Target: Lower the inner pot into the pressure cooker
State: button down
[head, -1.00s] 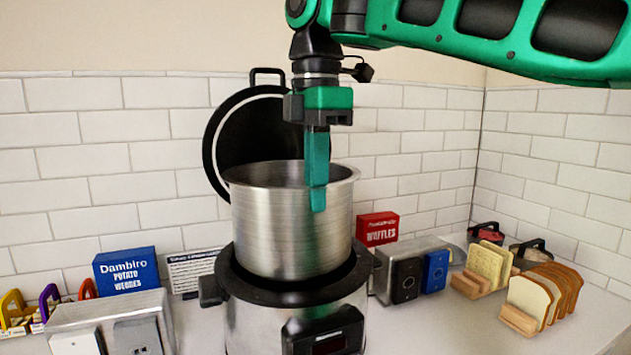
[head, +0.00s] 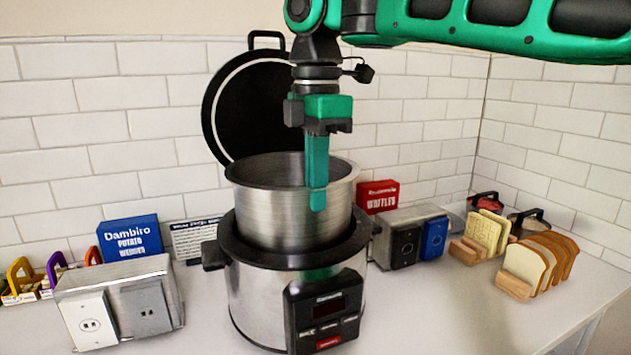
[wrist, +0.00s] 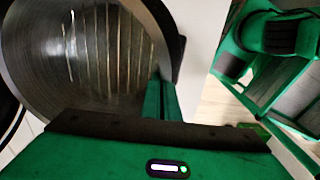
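The inner pot (head: 288,215), a brushed steel cylinder, stands roughly upright with its lower part inside the pressure cooker (head: 258,290). Its upper part rises above the cooker's black rim; its base is hidden. The cooker's round black lid (head: 238,110) stands open behind. My gripper (head: 318,198) points down at the pot's near right wall, one green finger outside it; the other finger is hidden in the head view. The gripper appears shut on the pot's wall. In the wrist view the pot's ridged inside (wrist: 95,50) fills the upper left, beside the green fingers (wrist: 160,92).
A metal outlet box (head: 125,305) and a blue potato wedges box (head: 130,238) stand left of the cooker. A second outlet box (head: 410,235), a red waffles box (head: 378,196) and bread racks (head: 540,265) stand right. The front right counter is clear.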

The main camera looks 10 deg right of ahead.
jog(key=shift+s+f, duration=0.1)
jog(key=shift+f, duration=3.4)
jog(key=c, duration=2)
grip_release()
jog(key=shift+f, duration=0.1)
notch_tip(320, 180, up, 11)
send_over(317, 229)
jog(key=shift+f, duration=0.1)
